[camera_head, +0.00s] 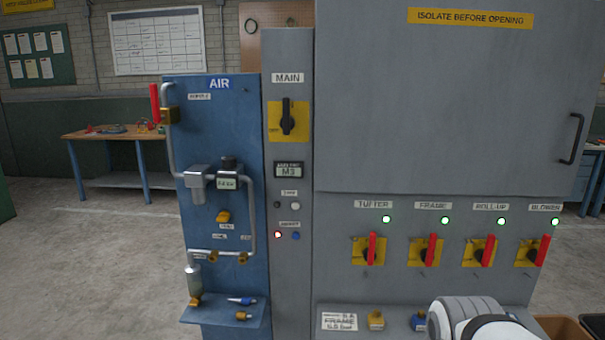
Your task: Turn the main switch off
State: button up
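The main switch (288,119) is a black rotary handle on a yellow plate, under a label reading MAIN, high on the narrow grey panel left of the large cabinet. Its handle stands upright. The small print on its plate is too small to read. A small display (289,171) below it reads what looks like M3. White rounded parts of my arm show at the bottom right, in front of the cabinet's lower ledge. My gripper is out of view, so its state and distance from the switch do not show.
Red-handled switches on yellow plates, labelled TUFTER (370,250), FRAME (425,250), ROLL-UP (479,250) and BLOWER (532,252), have green lights above. The blue AIR panel (225,120) carries pipes and a red lever. A wooden workbench (110,134) stands behind left. Nothing blocks the main switch's front.

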aim_at(287, 122)
jog(key=k, duration=0.55)
jog(key=u, duration=0.4)
jog(key=i, duration=1.5)
jog(key=z, duration=0.35)
